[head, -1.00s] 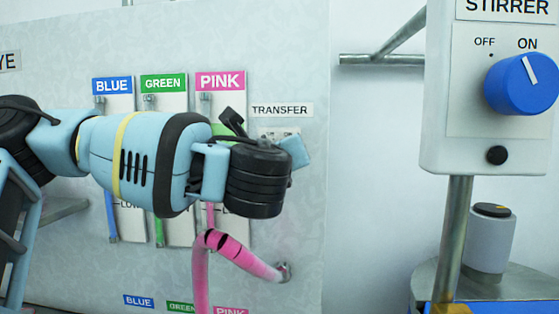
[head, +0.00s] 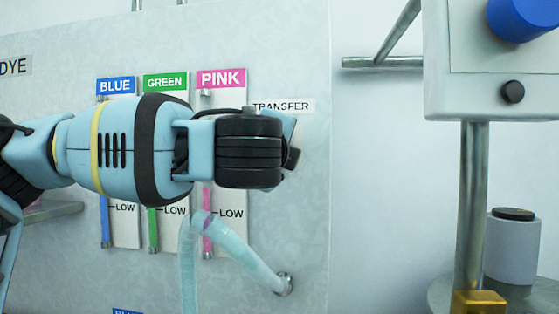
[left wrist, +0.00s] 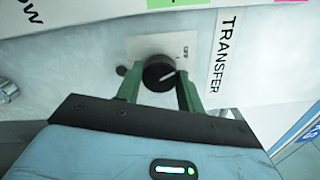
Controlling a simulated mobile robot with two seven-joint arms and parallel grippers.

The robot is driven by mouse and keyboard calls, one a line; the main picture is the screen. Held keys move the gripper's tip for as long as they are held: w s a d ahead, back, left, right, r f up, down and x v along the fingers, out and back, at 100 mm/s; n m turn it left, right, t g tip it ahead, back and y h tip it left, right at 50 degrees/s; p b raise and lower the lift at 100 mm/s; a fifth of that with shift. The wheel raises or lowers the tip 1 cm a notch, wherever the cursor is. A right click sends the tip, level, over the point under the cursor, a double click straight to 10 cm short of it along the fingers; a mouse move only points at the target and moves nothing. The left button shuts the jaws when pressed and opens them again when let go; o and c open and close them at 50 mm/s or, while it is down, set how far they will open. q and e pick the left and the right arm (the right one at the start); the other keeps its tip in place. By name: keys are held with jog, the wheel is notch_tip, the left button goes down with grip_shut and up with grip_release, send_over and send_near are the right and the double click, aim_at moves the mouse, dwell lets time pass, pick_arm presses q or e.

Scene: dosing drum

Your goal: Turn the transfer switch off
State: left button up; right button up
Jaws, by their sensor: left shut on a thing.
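The transfer switch is a black round knob (left wrist: 158,73) with a white pointer line, on a small pale plate (left wrist: 180,44) beside the TRANSFER label (left wrist: 223,52). In the left wrist view the pointer is tilted, toward the right of the picture; the plate's small lettering is hard to read. My left gripper (left wrist: 157,88) has its green fingers on both sides of the knob, shut on it. In the head view my left wrist hides the switch and fingers; the TRANSFER label (head: 285,106) shows just above. My right gripper is not in view.
BLUE (head: 115,86), GREEN (head: 165,82) and PINK (head: 220,78) level gauges stand left of the switch. A clear bluish hose (head: 245,252) runs below my wrist to a panel fitting. A stirrer box (head: 470,90) on a post stands right.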

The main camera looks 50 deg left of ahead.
pick_arm(q)
jog(key=shift+n, duration=0.4)
jog(key=o, duration=1)
jog(key=shift+b+v, duration=0.65)
jog(key=shift+v, duration=3.25)
